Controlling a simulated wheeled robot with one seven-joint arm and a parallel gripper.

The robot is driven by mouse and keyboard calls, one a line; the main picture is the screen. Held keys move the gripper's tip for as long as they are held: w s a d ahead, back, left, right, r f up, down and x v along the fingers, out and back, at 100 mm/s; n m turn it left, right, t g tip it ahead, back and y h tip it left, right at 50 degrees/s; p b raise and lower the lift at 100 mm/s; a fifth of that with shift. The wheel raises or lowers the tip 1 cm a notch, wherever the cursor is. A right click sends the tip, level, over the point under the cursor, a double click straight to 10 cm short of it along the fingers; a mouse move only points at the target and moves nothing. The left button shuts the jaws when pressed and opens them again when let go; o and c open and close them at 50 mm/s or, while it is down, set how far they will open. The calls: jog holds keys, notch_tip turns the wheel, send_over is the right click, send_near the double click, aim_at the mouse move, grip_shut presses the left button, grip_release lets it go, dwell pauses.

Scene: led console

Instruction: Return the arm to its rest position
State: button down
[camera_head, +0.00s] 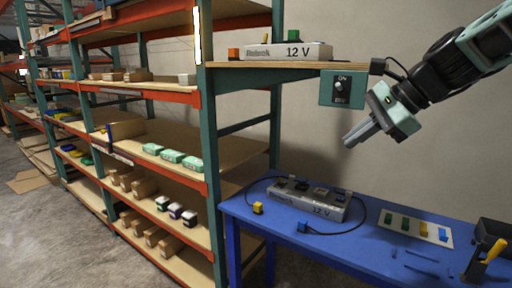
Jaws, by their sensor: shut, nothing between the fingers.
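My gripper (360,134) is in the upper right of the head view, at the end of my arm, which reaches in from the right edge. Its fingers point down and to the left and are together, with nothing between them. It hangs in the air above the blue table (375,262), in front of the grey wall. It appears just below and beside a teal switch box (341,88) marked ON, which is fixed at the end of a wooden shelf.
A grey 12 V console (308,200) with a dark cable lies on the table. A yellow block (258,208), a blue block (303,226) and a card with coloured pieces (415,229) are there too. Another 12 V unit (287,51) sits on the shelf. Racks (205,150) fill the left.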

jog(key=s+a+f+n+g+h+b, duration=0.1)
jog(key=s+a+f+n+g, duration=0.1)
jog(key=s+a+f+n, duration=0.35)
jog(key=s+a+f+n+g+h+b, duration=0.1)
jog(key=s+a+f+n+g+h, duration=0.15)
jog(key=s+f+n, duration=0.4)
jog(key=s+f+n+h, duration=0.1)
jog(key=s+f+n, duration=0.4)
jog(key=s, duration=0.3)
jog(key=s+f+n+h, duration=0.2)
jog(key=s+f+n, duration=0.2)
jog(key=s+n, duration=0.3)
jog(key=shift+s+d+f+b, duration=0.4)
